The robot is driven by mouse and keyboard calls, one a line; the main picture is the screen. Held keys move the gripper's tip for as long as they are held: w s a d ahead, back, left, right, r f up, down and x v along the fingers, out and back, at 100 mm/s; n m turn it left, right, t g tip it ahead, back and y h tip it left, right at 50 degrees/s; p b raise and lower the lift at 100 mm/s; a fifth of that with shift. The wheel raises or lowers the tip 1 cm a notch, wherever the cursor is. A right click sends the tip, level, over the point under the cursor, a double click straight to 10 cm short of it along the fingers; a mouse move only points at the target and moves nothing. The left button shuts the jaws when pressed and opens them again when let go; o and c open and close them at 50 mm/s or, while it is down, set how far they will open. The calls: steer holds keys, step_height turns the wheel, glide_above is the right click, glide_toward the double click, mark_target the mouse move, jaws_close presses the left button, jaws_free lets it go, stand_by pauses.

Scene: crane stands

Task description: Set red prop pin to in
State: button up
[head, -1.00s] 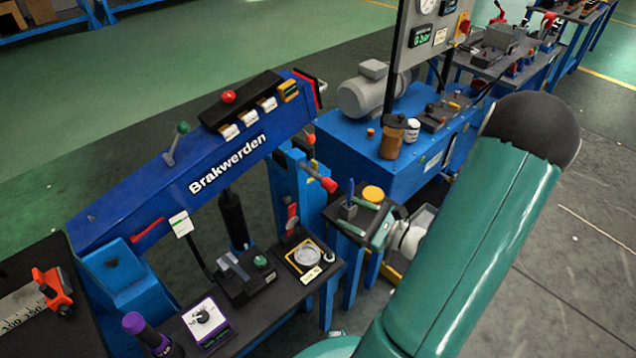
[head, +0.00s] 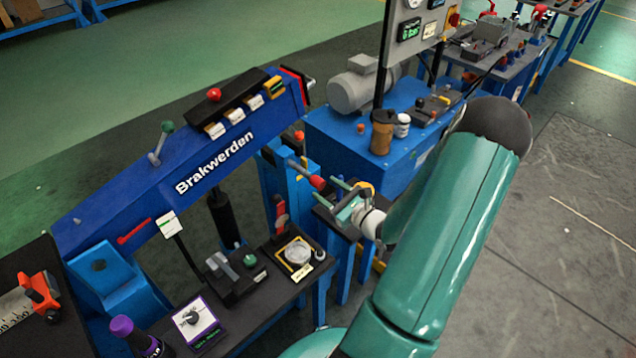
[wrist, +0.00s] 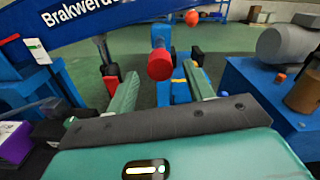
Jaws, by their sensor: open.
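The red prop pin (head: 317,183) sticks out of the blue post beside the blue crane arm, its red end facing my gripper. In the wrist view its round red end (wrist: 159,66) shows between my two fingers and appears just beyond their tips. My gripper (head: 335,198) is open and empty, a little to the right of the pin's end in the head view. In the wrist view my gripper (wrist: 160,73) has one green finger on each side of the pin. I cannot tell whether any finger touches it.
The blue crane arm (head: 215,180) marked Brakwerden slopes up at the left. A blue motor bench (head: 350,150) with a brown cup (head: 382,133) is behind my gripper.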

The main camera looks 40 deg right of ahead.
mark_target(322, 185)
steer(key=w, duration=0.4)
steer(key=shift+w, duration=0.2)
jaws_close()
